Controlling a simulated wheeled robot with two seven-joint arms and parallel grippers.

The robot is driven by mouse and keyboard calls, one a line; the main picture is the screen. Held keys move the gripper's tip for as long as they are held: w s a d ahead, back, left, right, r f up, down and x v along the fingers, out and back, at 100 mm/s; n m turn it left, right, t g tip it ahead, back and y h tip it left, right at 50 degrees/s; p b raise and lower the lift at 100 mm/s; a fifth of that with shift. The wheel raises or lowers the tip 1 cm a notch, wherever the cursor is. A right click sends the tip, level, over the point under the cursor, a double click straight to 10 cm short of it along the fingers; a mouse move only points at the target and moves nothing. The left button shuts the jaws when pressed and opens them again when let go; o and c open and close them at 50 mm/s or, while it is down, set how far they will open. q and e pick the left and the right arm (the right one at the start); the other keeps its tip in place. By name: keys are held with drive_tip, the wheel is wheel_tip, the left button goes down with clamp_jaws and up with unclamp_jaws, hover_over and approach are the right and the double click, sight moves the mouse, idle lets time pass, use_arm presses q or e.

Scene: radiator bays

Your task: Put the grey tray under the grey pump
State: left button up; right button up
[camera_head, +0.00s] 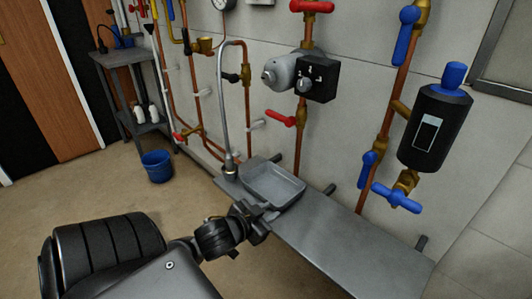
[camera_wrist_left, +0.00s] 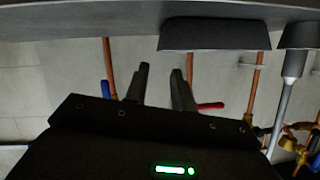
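The grey tray (camera_head: 291,196) is a shallow open dish on the grey metal shelf by the wall. In the wrist view, which is upside down, it (camera_wrist_left: 215,36) shows near the top. The grey pump (camera_head: 282,73), with a black box on its right, sits on a copper pipe above the shelf; in the picture the tray is below it and slightly left. My left gripper (camera_head: 266,212) is at the tray's near side. In the wrist view its fingers (camera_wrist_left: 160,74) are apart with nothing visible between them. My right gripper is not in view.
A curved grey spout (camera_head: 222,105) rises beside the tray's left end. The shelf (camera_head: 350,245) is bare to the tray's right. A black canister (camera_head: 436,128) and blue valve (camera_head: 396,198) stand out from the wall at right. A blue bucket (camera_head: 157,168) is on the floor.

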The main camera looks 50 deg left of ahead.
use_arm(q)
drive_tip(key=s+d+f+g+h, duration=0.2)
drive_tip(key=s+d+f+g, duration=0.7)
drive_tip(key=s+d+f, duration=0.4)
wheel_tip(320, 180, down, 2)
drive_tip(key=shift+s+d+f+m, duration=0.2)
drive_tip(key=shift+s+d+m, duration=0.15)
drive_tip(key=shift+s, duration=0.8)
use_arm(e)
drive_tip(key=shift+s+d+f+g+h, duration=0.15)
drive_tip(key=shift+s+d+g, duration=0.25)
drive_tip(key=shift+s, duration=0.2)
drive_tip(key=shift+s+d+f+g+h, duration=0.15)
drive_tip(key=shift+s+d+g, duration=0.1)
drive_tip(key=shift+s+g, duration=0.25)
